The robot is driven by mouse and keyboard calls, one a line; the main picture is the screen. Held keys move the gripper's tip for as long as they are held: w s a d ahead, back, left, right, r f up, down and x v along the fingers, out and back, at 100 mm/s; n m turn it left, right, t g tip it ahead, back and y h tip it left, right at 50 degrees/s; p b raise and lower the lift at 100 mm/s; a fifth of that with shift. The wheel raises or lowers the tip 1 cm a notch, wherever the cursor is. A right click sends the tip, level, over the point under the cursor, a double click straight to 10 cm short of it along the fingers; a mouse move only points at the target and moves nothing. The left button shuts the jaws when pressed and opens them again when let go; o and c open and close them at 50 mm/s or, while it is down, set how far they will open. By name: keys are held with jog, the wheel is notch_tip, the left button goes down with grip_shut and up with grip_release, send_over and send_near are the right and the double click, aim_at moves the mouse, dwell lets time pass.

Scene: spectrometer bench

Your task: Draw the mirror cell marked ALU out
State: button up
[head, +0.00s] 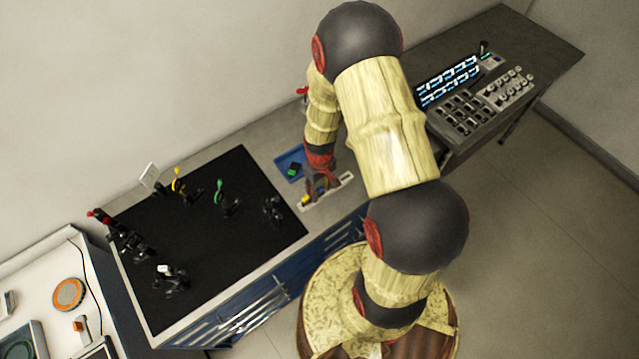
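My gripper (318,189) hangs fingers-down over a narrow white holder (344,183) on the bench, right of the black board. The fingers are small and dark here, and I cannot tell whether they are open or closed on something. A small yellow piece (306,199) shows at the holder's left end, beside the fingers. No ALU marking is legible, so I cannot tell which piece is the ALU mirror cell. My gripper hides the middle of the holder.
A blue tray (283,161) with a green-topped dark piece (294,169) lies just behind the holder. The black board (215,262) carries several upright optics mounts. A control panel (468,116) stands at the right. A white side table (35,277) is at lower left.

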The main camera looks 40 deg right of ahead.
jog(key=shift+f, duration=0.25)
jog(key=shift+c, duration=0.5)
jog(key=c, duration=0.8)
grip_shut()
